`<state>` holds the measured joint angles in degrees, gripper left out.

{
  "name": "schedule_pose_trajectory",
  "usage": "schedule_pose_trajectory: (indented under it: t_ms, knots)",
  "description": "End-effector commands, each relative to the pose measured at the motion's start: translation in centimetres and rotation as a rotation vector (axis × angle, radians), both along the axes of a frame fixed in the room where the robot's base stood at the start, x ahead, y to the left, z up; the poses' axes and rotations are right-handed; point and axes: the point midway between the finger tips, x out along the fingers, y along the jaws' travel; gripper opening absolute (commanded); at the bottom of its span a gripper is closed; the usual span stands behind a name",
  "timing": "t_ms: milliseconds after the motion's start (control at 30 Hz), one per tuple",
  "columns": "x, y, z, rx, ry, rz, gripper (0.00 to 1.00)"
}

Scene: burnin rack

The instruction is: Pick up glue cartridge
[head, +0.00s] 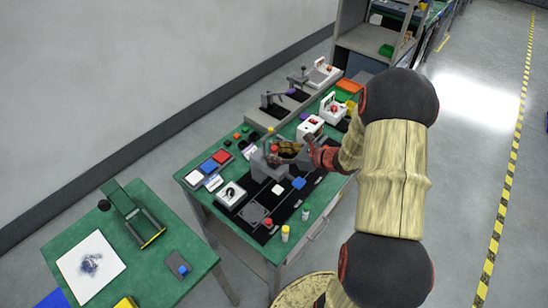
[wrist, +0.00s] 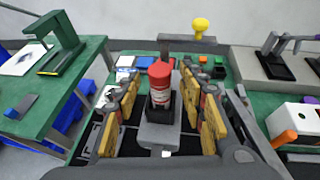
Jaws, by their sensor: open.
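In the head view my gripper (head: 288,152) is over the green bench. The cartridge's lower end is hidden in the holder.
A yellow knob (wrist: 201,25) rises behind the cartridge. A second green table (head: 150,270) stands at left, with floor between.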

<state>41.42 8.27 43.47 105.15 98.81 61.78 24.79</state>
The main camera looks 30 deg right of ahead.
Motion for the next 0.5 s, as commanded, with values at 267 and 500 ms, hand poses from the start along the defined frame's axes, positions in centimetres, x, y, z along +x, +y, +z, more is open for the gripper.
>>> schedule_pose_trajectory:
  t_ms: [267, 500]
  knots:
    - [0.66, 0.34, -0.32, -0.001, 0.001, -0.001, 0.41]
    - [0.62, 0.35, -0.32, 0.0, 0.001, 0.0, 0.3]
